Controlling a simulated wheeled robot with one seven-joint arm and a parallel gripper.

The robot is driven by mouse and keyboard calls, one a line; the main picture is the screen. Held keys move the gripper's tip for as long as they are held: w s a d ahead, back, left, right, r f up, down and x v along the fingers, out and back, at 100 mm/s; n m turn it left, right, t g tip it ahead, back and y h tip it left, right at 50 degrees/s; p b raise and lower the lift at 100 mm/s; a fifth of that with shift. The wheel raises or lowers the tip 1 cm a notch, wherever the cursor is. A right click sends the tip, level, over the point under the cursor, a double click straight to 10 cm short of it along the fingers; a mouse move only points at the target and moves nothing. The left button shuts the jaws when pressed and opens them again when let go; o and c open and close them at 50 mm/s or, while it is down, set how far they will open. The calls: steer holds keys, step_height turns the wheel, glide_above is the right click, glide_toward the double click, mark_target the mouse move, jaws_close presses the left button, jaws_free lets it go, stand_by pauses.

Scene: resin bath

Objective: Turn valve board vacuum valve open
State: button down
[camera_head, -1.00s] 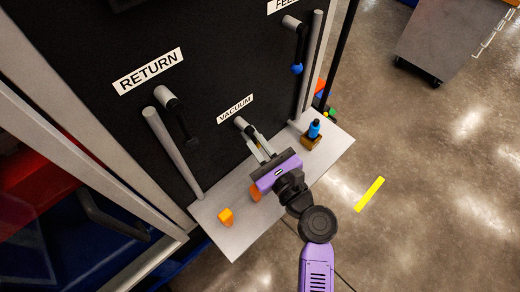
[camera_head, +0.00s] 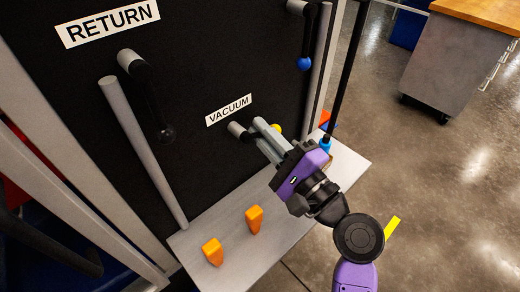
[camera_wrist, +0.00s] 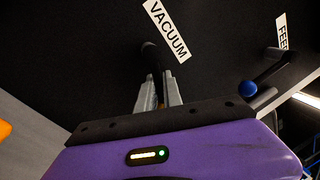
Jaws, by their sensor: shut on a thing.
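The vacuum valve (camera_head: 237,130) sits on the black board below the VACUUM label (camera_head: 229,110). Its grey stub shows, and a small yellow knob shows just right of my fingers. My gripper (camera_head: 258,131), purple with grey fingers, is shut on the valve's black lever close to the stub. In the wrist view the dark lever (camera_wrist: 153,58) runs between the two fingers (camera_wrist: 158,92). The fingers hide much of the lever, so its exact angle is hard to tell.
The return valve (camera_head: 149,85) at left has its black lever hanging down. A blue-knobbed lever (camera_head: 305,50) is at upper right. Two orange blocks (camera_head: 254,219) (camera_head: 212,251) stand on the grey shelf (camera_head: 190,250). A blue-topped item (camera_head: 325,144) is behind my gripper. Vertical grey bars flank the valve.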

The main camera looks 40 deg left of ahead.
steer(key=n+b, duration=0.1)
steer(key=n, duration=0.1)
steer(key=r+n+g+b, duration=0.1)
steer(key=n+b, duration=0.1)
steer(key=shift+w, duration=0.2)
steer(key=shift+r+n+b, duration=0.25)
steer(key=shift+n+b, duration=0.25)
steer(key=shift+n, duration=0.1)
steer(key=shift+r+g, duration=0.1)
steer(key=shift+g, duration=0.3)
steer(key=c, duration=1.5)
jaws_free()
steer(key=shift+d, duration=0.15)
steer(key=d+f, duration=0.1)
steer(key=d, duration=0.6)
steer(key=shift+s+d+f, duration=0.2)
steer(key=shift+s+f, duration=0.05)
steer(key=shift+s, duration=0.1)
